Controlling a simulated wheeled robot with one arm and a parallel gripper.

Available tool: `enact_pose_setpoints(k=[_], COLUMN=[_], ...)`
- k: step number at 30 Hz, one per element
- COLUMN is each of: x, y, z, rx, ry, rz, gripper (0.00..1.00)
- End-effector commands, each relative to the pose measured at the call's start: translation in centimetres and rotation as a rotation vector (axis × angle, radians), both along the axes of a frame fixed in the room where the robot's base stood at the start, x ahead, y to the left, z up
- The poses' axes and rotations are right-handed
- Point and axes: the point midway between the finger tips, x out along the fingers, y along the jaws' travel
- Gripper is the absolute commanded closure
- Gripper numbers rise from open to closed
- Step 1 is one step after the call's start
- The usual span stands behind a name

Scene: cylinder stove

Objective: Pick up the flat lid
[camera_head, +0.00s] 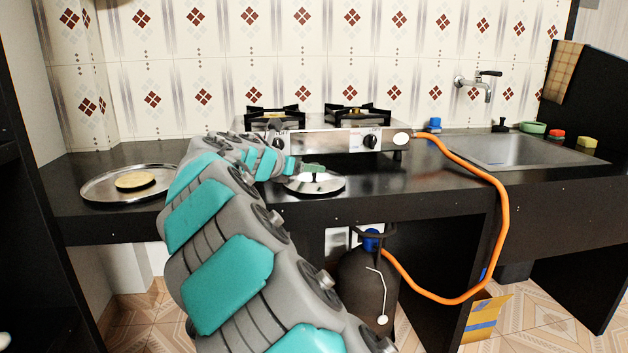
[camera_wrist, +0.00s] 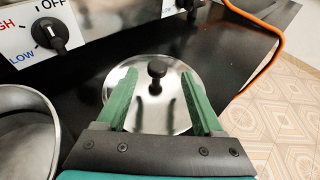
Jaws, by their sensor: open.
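The flat lid (camera_head: 315,184) is a round shiny metal disc with a small dark knob, lying on the black counter in front of the stove. In the wrist view the lid (camera_wrist: 178,112) lies beyond and beneath my gripper, its black knob (camera_wrist: 156,70) standing up from the middle. My gripper (camera_wrist: 158,84) is open, with its two green fingers on either side of the knob in that view. Nothing is between the fingers that I can see as held. In the head view my gripper (camera_head: 312,168) is just over the lid, and my arm hides part of the counter.
The stove (camera_head: 325,140) stands behind the lid, with an orange hose (camera_head: 498,230) running to a gas cylinder (camera_head: 365,280). A pan-like metal rim (camera_wrist: 50,110) is close at left in the wrist view.

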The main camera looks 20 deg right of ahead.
Motion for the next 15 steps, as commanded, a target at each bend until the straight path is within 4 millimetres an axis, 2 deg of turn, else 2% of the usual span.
enact_pose_setpoints(k=[7, 15], x=[1.9, 2.3], y=[-2.8, -3.3], z=[-1.0, -1.2], rx=[0.002, 0.002], ry=[0.000, -0.002], rz=[-0.004, -0.001], gripper=[0.31, 0.31])
